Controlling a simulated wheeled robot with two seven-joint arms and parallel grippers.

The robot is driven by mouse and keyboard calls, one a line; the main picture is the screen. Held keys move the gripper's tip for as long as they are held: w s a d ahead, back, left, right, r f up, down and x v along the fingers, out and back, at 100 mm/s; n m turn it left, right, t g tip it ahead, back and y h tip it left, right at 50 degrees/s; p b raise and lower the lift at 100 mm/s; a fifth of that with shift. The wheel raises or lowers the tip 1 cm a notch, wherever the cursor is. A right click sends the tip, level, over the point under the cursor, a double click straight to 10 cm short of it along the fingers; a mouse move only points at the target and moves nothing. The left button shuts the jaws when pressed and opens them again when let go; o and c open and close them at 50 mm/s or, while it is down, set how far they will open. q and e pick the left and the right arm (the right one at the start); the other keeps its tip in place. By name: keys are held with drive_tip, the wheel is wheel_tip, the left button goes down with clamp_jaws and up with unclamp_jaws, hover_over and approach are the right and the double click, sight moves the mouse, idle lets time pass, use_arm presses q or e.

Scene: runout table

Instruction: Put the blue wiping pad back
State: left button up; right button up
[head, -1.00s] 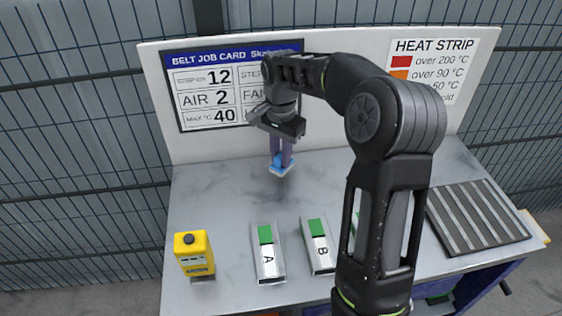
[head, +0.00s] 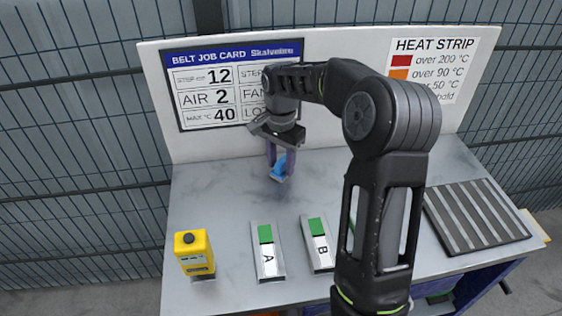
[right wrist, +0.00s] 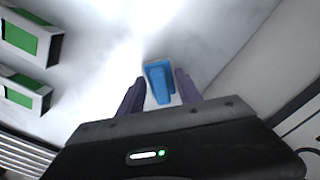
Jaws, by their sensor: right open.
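The blue wiping pad (head: 279,167) is at the back of the table, below the job card. It has a raised blue grip and a paler base. My right gripper (head: 281,169) is open, pointing down, with one finger on each side of the pad. In the right wrist view the pad (right wrist: 160,82) lies between the two purple fingers (right wrist: 159,84), and small gaps show beside it. Whether its base rests fully on the table cannot be told. My left gripper is not in view.
Two silver-and-green blocks marked A (head: 267,257) and B (head: 319,248) stand at the front. A yellow device (head: 194,254) is at the front left. A dark ribbed mat (head: 476,217) is at the right. The upright board (head: 340,130) stands close behind the gripper.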

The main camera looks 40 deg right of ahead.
sight(281, 161)
drive_tip(key=shift+r, duration=0.15)
wheel_tip(281, 161, up, 8)
drive_tip(key=shift+r, duration=0.1)
wheel_tip(281, 161, up, 4)
drive_tip(key=shift+f+p, duration=0.1)
drive_tip(key=shift+p, duration=0.8)
